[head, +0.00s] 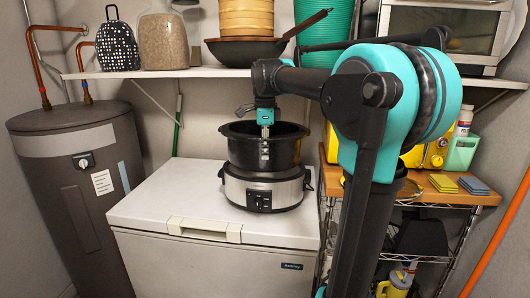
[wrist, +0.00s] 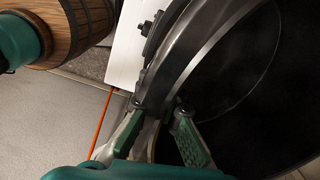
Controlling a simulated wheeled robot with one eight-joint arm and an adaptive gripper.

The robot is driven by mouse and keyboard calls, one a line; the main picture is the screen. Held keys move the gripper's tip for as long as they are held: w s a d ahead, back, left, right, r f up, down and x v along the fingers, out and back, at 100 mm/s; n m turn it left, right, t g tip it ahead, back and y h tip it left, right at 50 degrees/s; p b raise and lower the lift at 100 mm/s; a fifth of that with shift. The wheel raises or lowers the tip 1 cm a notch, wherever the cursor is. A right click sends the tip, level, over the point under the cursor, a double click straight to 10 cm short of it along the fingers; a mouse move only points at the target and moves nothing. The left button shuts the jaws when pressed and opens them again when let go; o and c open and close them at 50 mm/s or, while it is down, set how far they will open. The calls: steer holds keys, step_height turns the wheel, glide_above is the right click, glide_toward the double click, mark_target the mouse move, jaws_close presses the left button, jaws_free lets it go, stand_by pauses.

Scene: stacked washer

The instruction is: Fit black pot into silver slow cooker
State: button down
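The black pot (head: 289,146) is a round, deep, dark vessel. The slow cooker sits on the white chest freezer and has dark side handles and a front control panel. My gripper (head: 265,128) reaches down to the pot's near rim. In the wrist view, my gripper's green fingers (wrist: 163,112) are on either side of the wall of the black pot (wrist: 235,75), closed on it. The cooker's inside is hidden by the pot.
The chest freezer (head: 150,205) has free room left of the cooker. A shelf (head: 180,73) above holds a wok (head: 245,52) and jars. A dark water heater (head: 75,180) stands left. A wooden-topped rack (head: 455,197) with sponges stands right.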

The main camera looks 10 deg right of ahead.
mark_target(265, 171)
steer(key=shift+f, duration=0.6)
stand_by(1.3)
steer(key=shift+f, duration=0.75)
stand_by(0.5)
steer(key=shift+f, duration=1.15)
stand_by(0.4)
steer(key=shift+f, duration=1.1)
steer(key=shift+r, duration=0.2)
steer(key=shift+r, duration=3.45)
